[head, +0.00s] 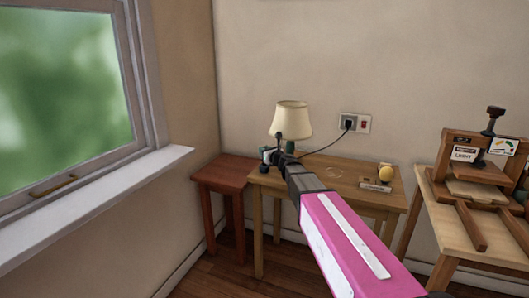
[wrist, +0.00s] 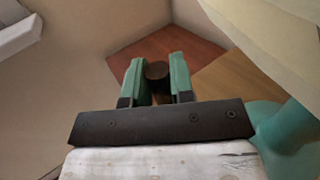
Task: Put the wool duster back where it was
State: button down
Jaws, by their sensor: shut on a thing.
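My gripper (head: 268,157) is at the back left of the wooden table, near the lamp and over the edge of the red-brown stool (head: 222,172). In the wrist view, its green fingers (wrist: 158,78) are shut on a dark brown round-ended thing (wrist: 157,70), seen nearly end-on. This may be the handle of the wool duster; no woolly head shows. The stool top also shows beyond the fingers in the wrist view (wrist: 163,47). I cannot tell whether the held thing touches anything.
A cream-shaded lamp (head: 291,118) stands close to my gripper, its cord running to a wall socket (head: 355,123). The wooden table (head: 335,176) carries a yellow ball (head: 386,173) and a small pale block (head: 376,185). A wooden press (head: 480,165) stands right. The window sill (head: 90,200) juts out left.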

jog(key=shift+f, duration=0.1)
jog(key=c, duration=1)
grip_release()
